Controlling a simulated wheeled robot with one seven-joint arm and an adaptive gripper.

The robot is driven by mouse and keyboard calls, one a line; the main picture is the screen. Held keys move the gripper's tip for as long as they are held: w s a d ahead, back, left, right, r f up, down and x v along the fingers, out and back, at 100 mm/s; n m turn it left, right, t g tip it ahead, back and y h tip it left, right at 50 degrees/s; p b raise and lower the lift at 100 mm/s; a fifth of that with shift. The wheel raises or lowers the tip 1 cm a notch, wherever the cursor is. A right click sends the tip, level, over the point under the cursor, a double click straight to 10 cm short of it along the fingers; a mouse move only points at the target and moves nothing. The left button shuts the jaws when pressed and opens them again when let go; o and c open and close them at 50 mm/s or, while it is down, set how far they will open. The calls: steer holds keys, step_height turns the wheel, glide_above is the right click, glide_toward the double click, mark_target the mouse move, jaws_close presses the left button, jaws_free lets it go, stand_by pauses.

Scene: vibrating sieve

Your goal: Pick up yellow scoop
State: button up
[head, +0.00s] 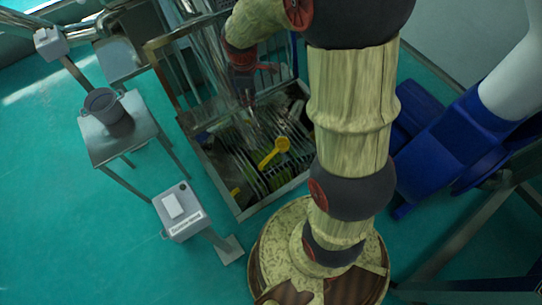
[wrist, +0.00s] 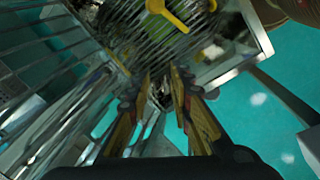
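The yellow scoop (head: 274,151) lies on the slatted bed of the metal sieve (head: 217,186), its round end toward the upper right. It also shows in the wrist view (wrist: 170,15) at the top, beyond the fingertips. My gripper (head: 250,103) is above the sieve, up and left of the scoop in the head view, and apart from it. In the wrist view my gripper's fingers (wrist: 163,85) stand apart with a gap between them and nothing clearly held. The fingertips are small and dark in the head view.
Metal bars (head: 180,75) rise along the sieve's back and left side, close to my gripper. A grey pot (head: 104,106) stands on a small metal table (head: 93,147) at left. A grey control box (head: 179,211) stands in front. Blue machinery (head: 450,145) is at right.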

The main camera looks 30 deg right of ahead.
mark_target(270, 155)
steer(key=d+f+n+g, duration=0.1)
steer(key=d+f+n, duration=0.1)
steer(key=f, duration=1.1)
steer(key=s+d+f+n+g, duration=0.1)
steer(key=f+n, duration=0.3)
steer(key=f, duration=1)
steer(key=d+f+n+g+b, duration=0.1)
steer(key=f+n, duration=0.3)
steer(key=f, duration=0.9)
steer(key=shift+s+d+f+g, duration=0.1)
steer(key=shift+s+d+g, duration=0.05)
steer(key=shift+d, duration=0.3)
steer(key=shift+s+d+f+g, duration=0.1)
steer(key=shift+d+g, duration=0.05)
steer(key=shift+d, duration=0.25)
steer(key=shift+b+x, duration=1.15)
steer(key=shift+x, duration=1.5)
steer(key=shift+c, duration=0.2)
steer(key=shift+r, duration=0.1)
jaws_close()
